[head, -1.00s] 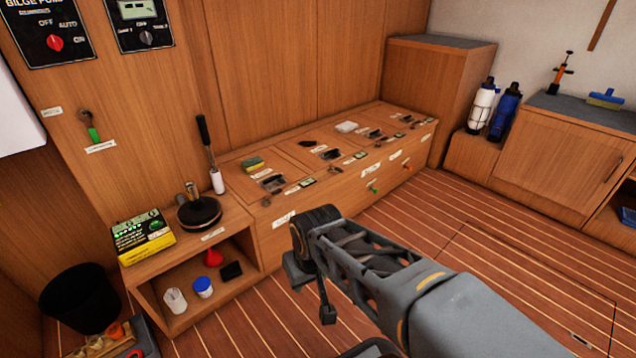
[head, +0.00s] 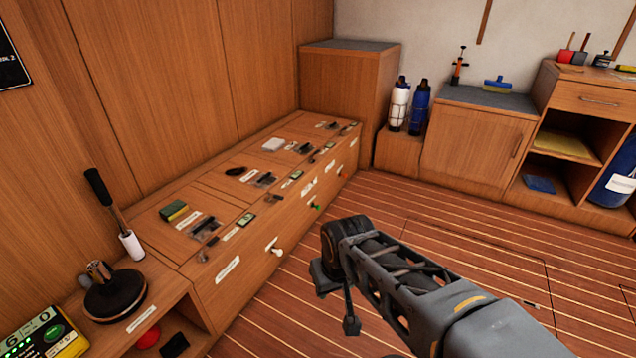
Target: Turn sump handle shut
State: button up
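Along the front of the long wooden bench (head: 232,279) are small coloured handles: a white one (head: 277,250) nearest, a green one (head: 317,207) further along, and a red-orange one (head: 341,170) at the far end. Labels beside them are too small to read, so I cannot tell which is the sump handle. My arm reaches in from the lower right. Its end (head: 350,325) hangs down over the floor, right of the bench and apart from the handles. I cannot make out the fingers or anything held.
White and blue bottles (head: 421,107) stand at the back.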

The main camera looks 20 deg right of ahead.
aim_at(277, 197)
jog(key=z, duration=0.3)
jog(key=i, duration=1.15)
jog(key=u, duration=0.45)
